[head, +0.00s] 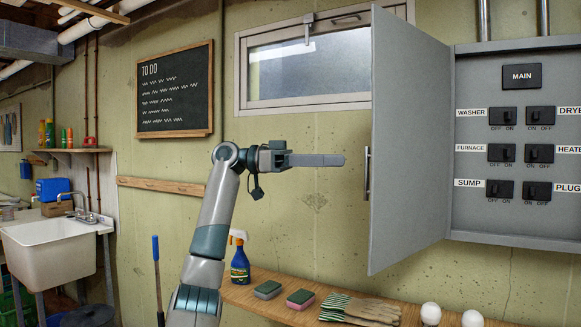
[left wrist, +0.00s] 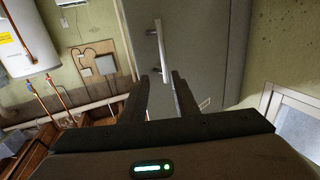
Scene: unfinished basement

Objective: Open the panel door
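The grey panel door (head: 410,140) stands swung out from the grey panel box (head: 470,135), roughly square to it, so the switches inside show. Its bar handle (head: 367,173) is upright on the door's outer face, near the free edge. The handle also shows in the left wrist view (left wrist: 162,48), ahead of my fingers, its lower end between the fingertips in the picture. My left gripper (head: 338,160) is just left of the handle, a small gap apart. In the left wrist view its fingers (left wrist: 160,82) are apart and hold nothing. My right gripper is not in view.
A wooden shelf (head: 250,298) below holds a blue spray bottle (head: 240,265), sponges (head: 300,298), gloves (head: 365,311) and white bulbs (head: 430,313). A window (head: 305,65) and a chalkboard (head: 175,90) are on the wall behind. A sink (head: 50,245) stands at far left.

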